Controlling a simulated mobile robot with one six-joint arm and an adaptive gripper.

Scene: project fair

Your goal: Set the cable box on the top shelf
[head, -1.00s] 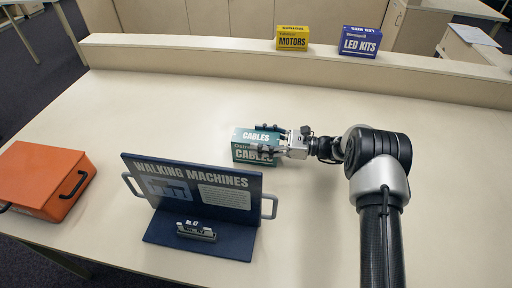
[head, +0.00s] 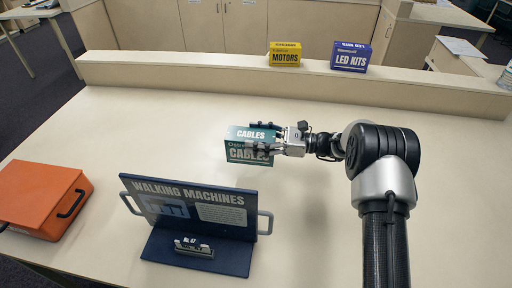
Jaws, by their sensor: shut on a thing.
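The cable box (head: 237,151) is a green box with "CABLES" in white on its top and front. It is in the middle of the head view, behind the display board. My gripper (head: 264,143) reaches it from the right and is shut on its right part, with fingers over the top and front. The box looks level; whether it is clear of the table is hard to tell. The top shelf (head: 180,72) is a long beige raised ledge along the table's back edge. The fingers hide the box's right part.
A blue "Walking Machines" board (head: 190,215) stands in front of the cable box. An orange case (head: 40,195) sits at the left.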

